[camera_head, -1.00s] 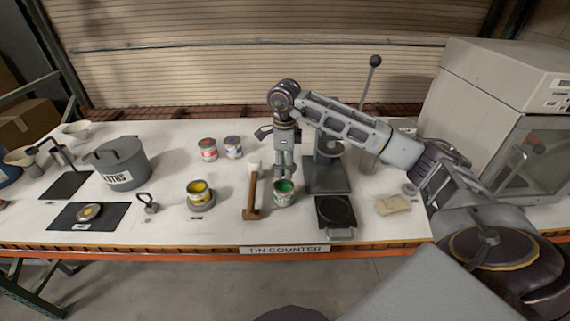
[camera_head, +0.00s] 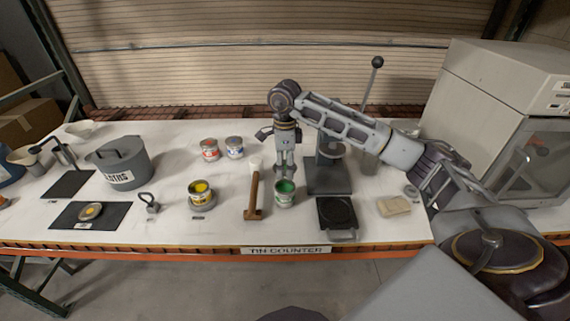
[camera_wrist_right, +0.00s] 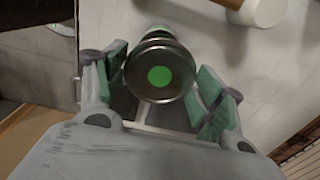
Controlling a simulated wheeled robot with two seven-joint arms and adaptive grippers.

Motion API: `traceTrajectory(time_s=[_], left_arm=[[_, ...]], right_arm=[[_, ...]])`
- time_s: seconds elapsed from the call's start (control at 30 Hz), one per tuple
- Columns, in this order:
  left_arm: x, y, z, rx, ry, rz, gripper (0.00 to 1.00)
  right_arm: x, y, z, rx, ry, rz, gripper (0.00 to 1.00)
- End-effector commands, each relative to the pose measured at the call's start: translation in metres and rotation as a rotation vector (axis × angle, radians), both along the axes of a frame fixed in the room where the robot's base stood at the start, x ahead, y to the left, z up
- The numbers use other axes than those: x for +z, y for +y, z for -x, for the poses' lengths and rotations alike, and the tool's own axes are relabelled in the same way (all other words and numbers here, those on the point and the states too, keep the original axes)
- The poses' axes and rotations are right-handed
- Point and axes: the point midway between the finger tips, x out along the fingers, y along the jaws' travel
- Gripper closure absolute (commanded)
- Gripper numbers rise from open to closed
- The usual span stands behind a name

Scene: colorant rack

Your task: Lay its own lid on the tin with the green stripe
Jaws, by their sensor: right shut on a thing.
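The tin with the green stripe (camera_head: 285,198) stands upright near the front of the counter, with green showing in its open top. My right gripper (camera_head: 284,173) is just above and behind it, fingers pointing down. In the right wrist view, the right gripper (camera_wrist_right: 160,85) is shut on a round metal lid with a green dot (camera_wrist_right: 159,76). Metal rims show beyond the lid, probably the tin's. I see no clear contact between lid and tin. In the head view the lid is hard to make out between the fingers. My left gripper is not in view.
A mallet (camera_head: 254,195) lies close left of the tin; a dark scale-like plate (camera_head: 337,213) and a press stand (camera_head: 328,178) are on its right. An open yellow tin (camera_head: 201,196), red tin (camera_head: 209,151) and blue tin (camera_head: 234,149) stand left. The counter's front strip is clear.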

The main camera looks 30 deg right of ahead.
Motion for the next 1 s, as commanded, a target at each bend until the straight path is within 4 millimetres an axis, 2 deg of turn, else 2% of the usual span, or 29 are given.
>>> traceTrajectory(time_s=[0.27,1.0], left_arm=[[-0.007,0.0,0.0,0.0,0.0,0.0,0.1],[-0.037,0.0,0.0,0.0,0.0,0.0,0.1]], right_arm=[[-0.007,0.0,0.0,0.003,0.001,0.001,0.4],[-0.05,0.0,0.0,0.003,0.001,0.001,0.4]])
